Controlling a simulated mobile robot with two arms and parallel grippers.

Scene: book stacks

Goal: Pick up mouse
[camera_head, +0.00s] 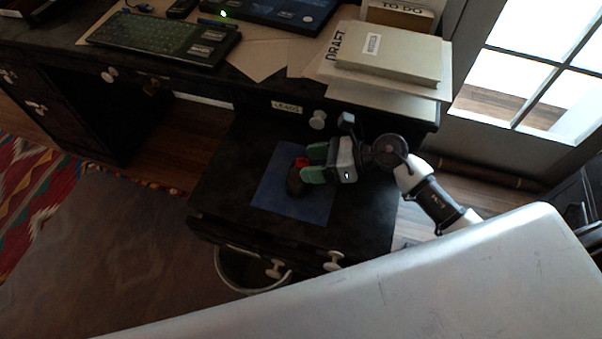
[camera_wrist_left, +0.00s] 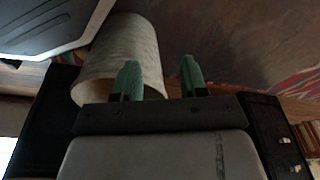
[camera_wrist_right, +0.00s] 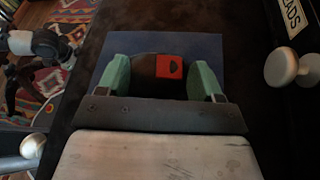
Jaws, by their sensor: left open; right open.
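The mouse (camera_head: 296,182) is a dark object with a red part, lying on a blue mat (camera_head: 322,205) on the low dark cabinet top. My right gripper (camera_head: 310,167) is open with its green fingers at the mouse. In the right wrist view the mouse (camera_wrist_right: 168,68) lies between the two spread fingertips of my right gripper (camera_wrist_right: 164,75); I cannot tell whether either finger touches it. My left gripper (camera_wrist_left: 158,78) shows in the left wrist view, open and empty, with a pale cylindrical bin beside it. It is not seen in the head view.
The desk above holds a keyboard (camera_head: 165,36), papers and a book stack (camera_head: 389,58). A white drawer knob (camera_wrist_right: 281,67) is right of my right gripper in its wrist view. A bin (camera_head: 250,272) stands below the cabinet. The cabinet top around the mat (camera_head: 222,185) is clear.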

